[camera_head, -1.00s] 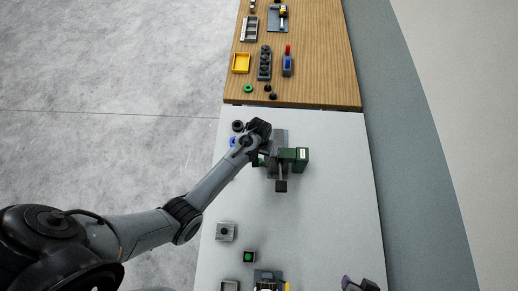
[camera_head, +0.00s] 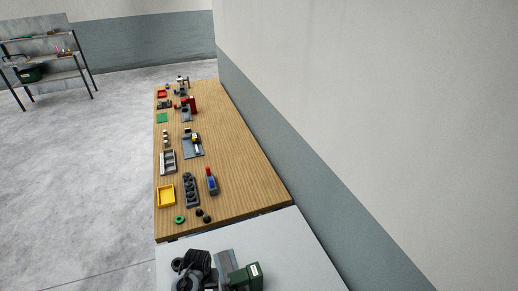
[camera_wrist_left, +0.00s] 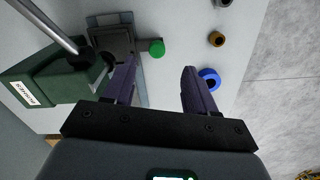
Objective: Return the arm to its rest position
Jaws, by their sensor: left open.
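My left gripper (camera_wrist_left: 159,68) is open, with nothing between its two purple fingers. It is above the white table (camera_wrist_left: 170,20), beside a dark green machine (camera_wrist_left: 55,78) with a white label, a metal rod and a grey base. A green round knob (camera_wrist_left: 156,48) lies beyond the fingertips. A blue ring (camera_wrist_left: 209,78) is close beside the right-hand finger in the picture. In the head view only the wrist end of my left arm (camera_head: 193,272) shows at the bottom edge, beside the green machine (camera_head: 246,277); its fingers are hidden there. My right gripper is not in view.
A brown ring (camera_wrist_left: 216,39) and a grey ring (camera_wrist_left: 222,3) lie near the table edge. Beyond the white table is a wooden table (camera_head: 235,165) with a yellow tray (camera_head: 166,196) and several parts. A wall (camera_head: 330,120) runs along the right. Open floor (camera_head: 90,170) is at left.

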